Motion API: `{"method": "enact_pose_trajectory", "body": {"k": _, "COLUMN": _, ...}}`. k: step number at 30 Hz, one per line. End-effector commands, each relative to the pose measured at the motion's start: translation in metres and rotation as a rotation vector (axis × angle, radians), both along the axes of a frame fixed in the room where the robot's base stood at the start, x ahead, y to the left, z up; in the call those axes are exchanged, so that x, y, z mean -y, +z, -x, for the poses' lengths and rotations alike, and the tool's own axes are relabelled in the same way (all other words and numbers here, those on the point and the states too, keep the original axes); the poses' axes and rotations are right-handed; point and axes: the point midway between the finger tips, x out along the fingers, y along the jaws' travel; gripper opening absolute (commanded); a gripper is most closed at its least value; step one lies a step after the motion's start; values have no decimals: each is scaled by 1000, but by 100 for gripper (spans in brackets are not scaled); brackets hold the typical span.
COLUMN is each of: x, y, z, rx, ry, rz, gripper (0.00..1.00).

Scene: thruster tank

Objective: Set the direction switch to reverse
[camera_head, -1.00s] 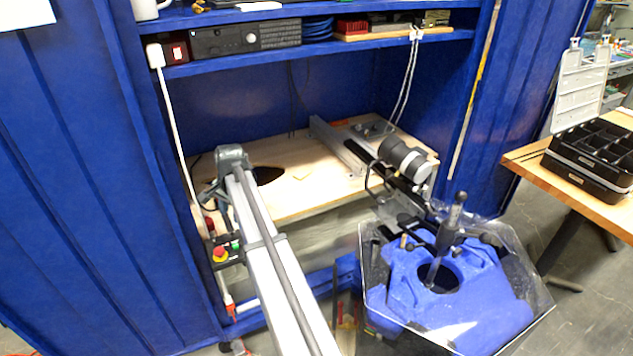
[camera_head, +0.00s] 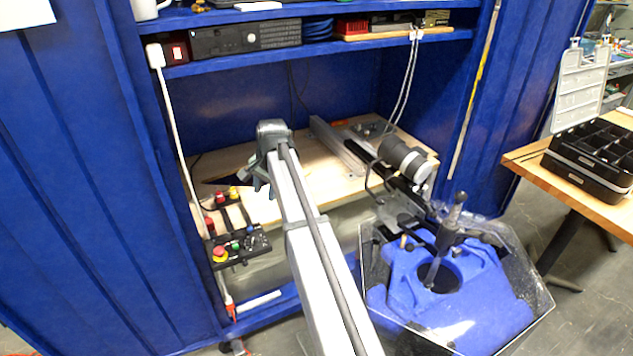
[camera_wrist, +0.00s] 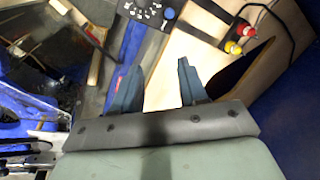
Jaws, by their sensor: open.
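The black control panel (camera_head: 240,248) is at the front left edge of the wooden bench in the head view, with a red-and-yellow button, a green one, a blue one and a dark knob. In the wrist view a black dial with white marks (camera_wrist: 146,10) and a blue button (camera_wrist: 168,14) show at the top edge. I cannot tell which control is the direction switch or how it is set. My gripper (camera_wrist: 160,66) is open and empty, its two dark fingers apart. In the head view my gripper (camera_head: 254,180) is above the bench, up and right of the panel.
More red and yellow knobs (camera_head: 226,197) stand behind the panel; red and yellow buttons (camera_wrist: 238,38) show in the wrist view. The bench (camera_head: 310,185) has a dark hole. A clear tank with a blue body (camera_head: 455,290) stands right of my arm. A shelf hangs above.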

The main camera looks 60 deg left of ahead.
Motion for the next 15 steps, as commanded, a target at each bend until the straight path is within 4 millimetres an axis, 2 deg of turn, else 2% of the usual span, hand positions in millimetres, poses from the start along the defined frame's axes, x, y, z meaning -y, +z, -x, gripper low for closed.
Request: {"method": "enact_pose_trajectory", "body": {"k": 15, "x": 26, "y": 6, "z": -81, "rx": 23, "ry": 22, "rz": -51, "gripper": 43}}
